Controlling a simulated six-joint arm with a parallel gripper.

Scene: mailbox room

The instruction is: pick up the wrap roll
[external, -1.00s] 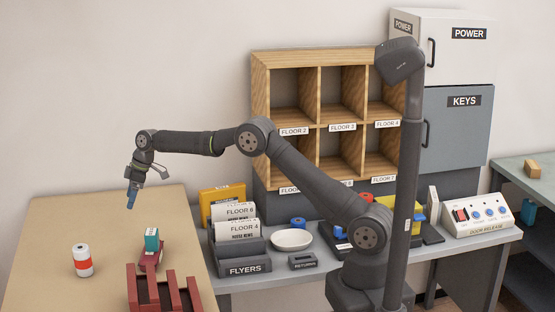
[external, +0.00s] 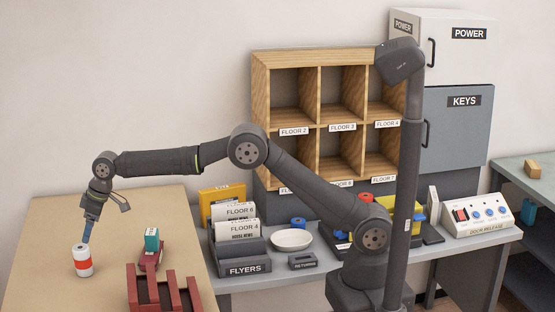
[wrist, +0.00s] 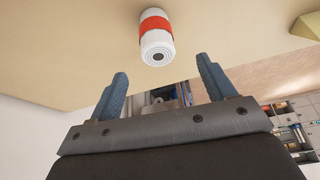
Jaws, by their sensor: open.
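The wrap roll (external: 82,262) is a white cylinder with a red-orange band. It stands upright on the left side of the tan table (external: 40,230). In the wrist view the roll (wrist: 155,38) shows beyond the fingertips, centred between them, with a dark hole in its end. My gripper (external: 87,238) points down just above the roll in the external view. In the wrist view its blue fingers (wrist: 161,82) are spread wide with nothing between them. I cannot tell the exact gap between the fingertips and the roll.
A dark red slotted rack (external: 162,295) stands at the table's front right. A teal box (external: 152,240) sits on a red holder behind it. A flyers holder (external: 242,255) is on the grey desk to the right. The table left of the roll is clear.

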